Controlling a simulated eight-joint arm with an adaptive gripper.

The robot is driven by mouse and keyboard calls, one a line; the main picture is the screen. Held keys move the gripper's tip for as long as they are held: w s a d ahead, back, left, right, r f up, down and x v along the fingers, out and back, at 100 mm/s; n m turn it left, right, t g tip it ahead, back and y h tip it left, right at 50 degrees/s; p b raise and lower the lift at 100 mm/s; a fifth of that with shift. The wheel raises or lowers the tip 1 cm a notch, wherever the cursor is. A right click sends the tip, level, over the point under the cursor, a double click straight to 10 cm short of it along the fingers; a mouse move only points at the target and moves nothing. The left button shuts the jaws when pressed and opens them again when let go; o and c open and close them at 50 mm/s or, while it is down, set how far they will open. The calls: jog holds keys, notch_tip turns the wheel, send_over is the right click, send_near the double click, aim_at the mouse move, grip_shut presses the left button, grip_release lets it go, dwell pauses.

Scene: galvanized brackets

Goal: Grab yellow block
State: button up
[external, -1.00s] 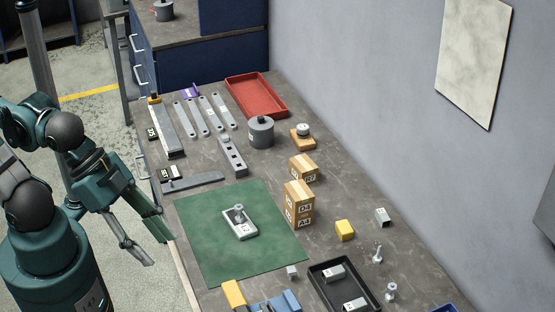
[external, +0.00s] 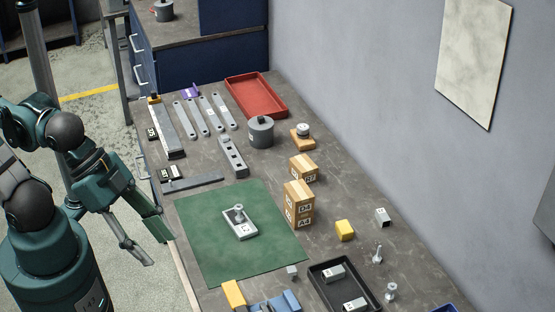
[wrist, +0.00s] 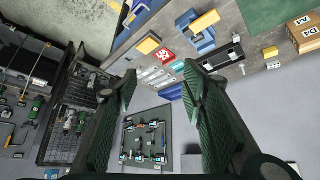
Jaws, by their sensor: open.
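The yellow block (external: 345,230) sits on the grey bench to the right of the green mat, near a taped cardboard box stack. In the wrist view, a small yellow block (wrist: 270,52) beside the labelled boxes appears to be the same one. My gripper (external: 160,250) is open and empty, off the left edge of the bench, with the green mat between it and the block. In the wrist view, the spread green fingers of my gripper (wrist: 160,82) frame the bench edge and wall tools, with nothing between them.
Cardboard boxes (external: 299,205) stand left of the block. A grey metal piece (external: 382,217), bolts and a black tray (external: 325,268) are near it. Another yellow piece (external: 233,294) is by a blue fixture (external: 285,302). The green mat (external: 200,240) holds a bracket with a bolt.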

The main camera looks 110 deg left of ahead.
jog(key=w+a+r+m+g+y, duration=0.1)
jog(key=w+a+r+m+g, duration=0.15)
jog(key=w+a, duration=0.9)
jog(key=m+g+h, duration=0.1)
jog(key=m+g, duration=0.4)
jog(key=m, duration=0.3)
send_over(343, 227)
jog(key=shift+n, duration=0.25)
notch_tip(343, 227, down, 28)
jog(key=shift+w+d+r, duration=0.1)
jog(key=shift+w+r, duration=0.05)
jog(key=shift+a+f, duration=0.2)
